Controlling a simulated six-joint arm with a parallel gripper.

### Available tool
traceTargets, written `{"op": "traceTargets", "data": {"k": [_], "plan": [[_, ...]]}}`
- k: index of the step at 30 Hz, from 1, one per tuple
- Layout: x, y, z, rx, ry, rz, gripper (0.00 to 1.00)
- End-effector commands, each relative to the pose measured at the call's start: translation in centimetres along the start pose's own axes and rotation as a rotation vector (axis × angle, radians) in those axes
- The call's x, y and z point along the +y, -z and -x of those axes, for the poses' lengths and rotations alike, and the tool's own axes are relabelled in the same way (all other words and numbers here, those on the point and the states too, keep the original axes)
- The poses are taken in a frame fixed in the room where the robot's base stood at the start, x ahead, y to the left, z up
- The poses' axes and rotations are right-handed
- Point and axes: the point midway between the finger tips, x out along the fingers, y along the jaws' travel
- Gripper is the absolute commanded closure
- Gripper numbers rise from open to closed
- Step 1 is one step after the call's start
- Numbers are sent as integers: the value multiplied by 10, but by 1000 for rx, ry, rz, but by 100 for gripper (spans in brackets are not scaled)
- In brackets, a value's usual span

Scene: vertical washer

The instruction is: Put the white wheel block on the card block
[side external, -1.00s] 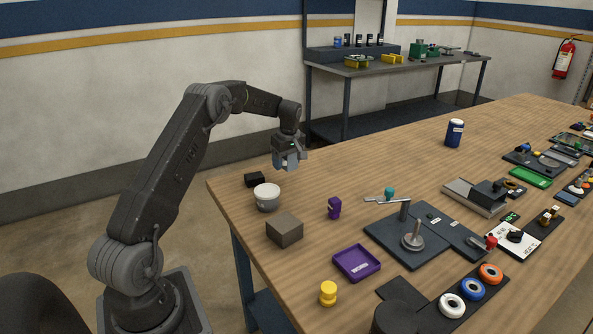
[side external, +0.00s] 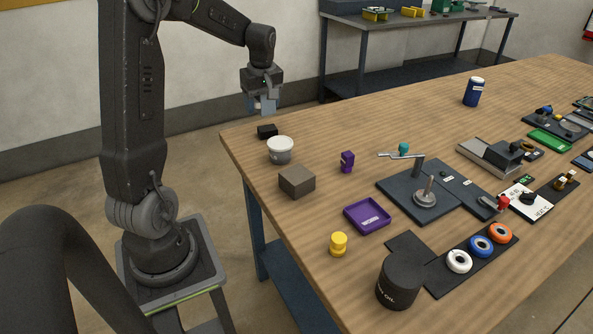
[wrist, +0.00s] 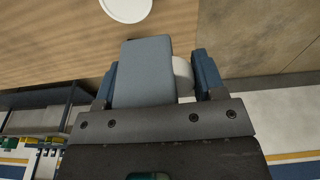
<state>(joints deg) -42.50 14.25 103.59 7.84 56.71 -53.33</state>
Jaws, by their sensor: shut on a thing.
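My gripper (side external: 263,105) is up in the air near the table's far left corner. In the wrist view its two blue fingers (wrist: 158,78) are shut on a blue-grey block (wrist: 143,70) with a rounded white part on its right side, which looks like the white wheel block. Its pale blue-grey body shows below the jaws in the side view (side external: 264,106). Much of the white part is hidden behind the block and finger. I cannot tell for sure which thing is the card block; a white card (side external: 527,203) with a dark knob lies at the right.
Below my gripper are a small black block (side external: 267,132) and a white-topped tub (side external: 280,150). A grey-brown block (side external: 297,181), purple block (side external: 347,162), purple tray (side external: 367,216) and lever fixture (side external: 420,191) stand nearby. White, blue and orange rings (side external: 481,246) sit at front right.

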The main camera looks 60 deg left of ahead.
Motion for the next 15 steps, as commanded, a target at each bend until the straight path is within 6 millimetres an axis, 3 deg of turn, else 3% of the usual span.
{"op": "traceTargets", "data": {"k": [3,9,15], "plan": [[-28,-29,10,2,-5,-14,62],[-58,-59,13,1,-5,-29,62],[-58,-77,7,-3,-3,-37,62]]}}
